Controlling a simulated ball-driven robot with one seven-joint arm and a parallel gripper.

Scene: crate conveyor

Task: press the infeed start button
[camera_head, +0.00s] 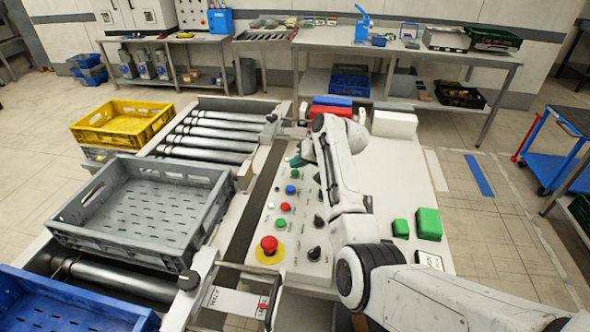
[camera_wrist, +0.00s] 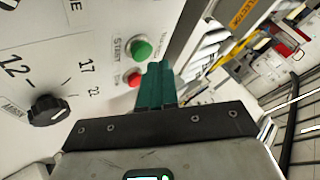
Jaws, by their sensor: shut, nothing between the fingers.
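In the wrist view a green button (camera_wrist: 141,49) labelled START sits on the white control panel (camera_wrist: 90,60). A red button (camera_wrist: 135,80) is beside it. My gripper (camera_wrist: 156,68) has its teal fingers shut and empty, with the tips just beside the green button. I cannot tell whether they touch the panel. In the head view my gripper (camera_head: 297,161) is over the panel's far end, and the arm hides part of the panel. Which button there is the infeed start is too small to read.
Nearer on the panel are a blue button (camera_head: 291,189), a red emergency stop (camera_head: 269,245) on yellow, and several black knobs. A black knob (camera_wrist: 47,109) also shows in the wrist view. A grey crate (camera_head: 212,212) stands on the conveyor at the left; a blue crate (camera_head: 100,309) is nearer.

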